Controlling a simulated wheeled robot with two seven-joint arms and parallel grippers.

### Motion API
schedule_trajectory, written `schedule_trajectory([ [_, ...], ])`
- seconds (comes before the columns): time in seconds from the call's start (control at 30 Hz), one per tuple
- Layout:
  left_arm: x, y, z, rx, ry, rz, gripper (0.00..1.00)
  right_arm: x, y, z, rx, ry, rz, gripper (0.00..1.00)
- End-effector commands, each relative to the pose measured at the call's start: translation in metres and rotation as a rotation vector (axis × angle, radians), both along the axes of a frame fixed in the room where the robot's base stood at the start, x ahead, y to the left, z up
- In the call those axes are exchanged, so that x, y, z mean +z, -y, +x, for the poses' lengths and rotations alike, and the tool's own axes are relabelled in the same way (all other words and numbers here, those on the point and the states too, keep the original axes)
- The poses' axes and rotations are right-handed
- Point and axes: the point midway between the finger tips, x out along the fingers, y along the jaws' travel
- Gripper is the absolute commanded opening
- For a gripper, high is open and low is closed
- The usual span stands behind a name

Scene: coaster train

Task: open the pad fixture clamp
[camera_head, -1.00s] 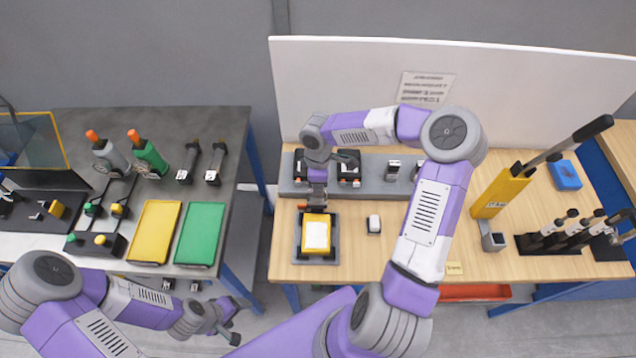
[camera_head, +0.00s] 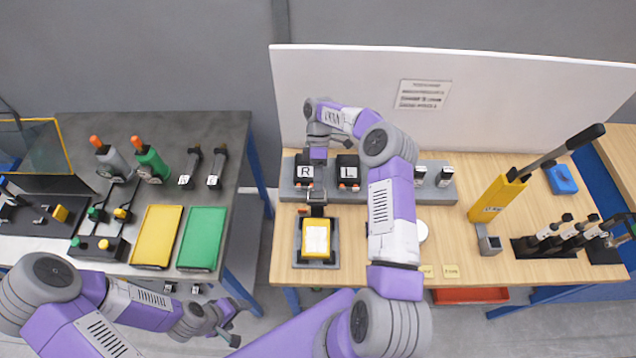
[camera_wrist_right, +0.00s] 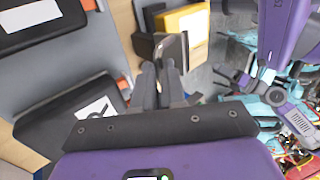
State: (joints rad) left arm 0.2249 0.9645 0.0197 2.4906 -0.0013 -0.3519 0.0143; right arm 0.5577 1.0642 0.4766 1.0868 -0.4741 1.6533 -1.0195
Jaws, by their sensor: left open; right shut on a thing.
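The pad fixture (camera_head: 334,255) is a dark tray on the wooden bench. It holds a yellow pad block (camera_head: 304,243) with a white top. At its back edge stands the dark clamp handle (camera_head: 317,197). My right gripper (camera_head: 317,186) reaches it from behind; in the right wrist view its fingers (camera_wrist_right: 165,82) are closed on the dark handle (camera_wrist_right: 172,50), with the yellow block (camera_wrist_right: 188,24) just beyond. The exact clamp angle is hard to tell. My left gripper (camera_head: 228,330) is open and empty, low in front of the grey table.
Black blocks marked R (camera_head: 305,171) and L (camera_head: 348,171) stand on a grey rack close behind the fixture. My right forearm covers the bench right of it. A yellow lever press (camera_head: 497,197) stands further right. A white panel (camera_head: 530,105) backs the bench.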

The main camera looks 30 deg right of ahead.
Motion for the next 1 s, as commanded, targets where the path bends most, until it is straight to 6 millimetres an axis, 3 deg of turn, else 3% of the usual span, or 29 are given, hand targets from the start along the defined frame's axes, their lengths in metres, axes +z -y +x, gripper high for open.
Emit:
schedule_trajectory([
  [0.7,-0.0082,0.0001,0.0001,0.0,0.0,0.0,0.73,-0.0035,0.0014,0.0031,0.0,-0.049,0.031,0.0],
  [0.73,-0.0082,0.0001,0.0001,0.0,0.0,0.0,0.73,-0.0035,0.0014,0.003,0.0,-0.049,0.031,0.14],
  [0.87,-0.0082,0.0001,0.0001,0.0,0.0,0.0,0.73,-0.0033,0.0014,0.0029,0.0,-0.05,0.031,0.34],
  [1.0,-0.0082,0.0001,0.0001,0.0,0.0,0.0,0.73,-0.0032,0.0016,0.0029,0.0,-0.05,0.03,0.36],
])
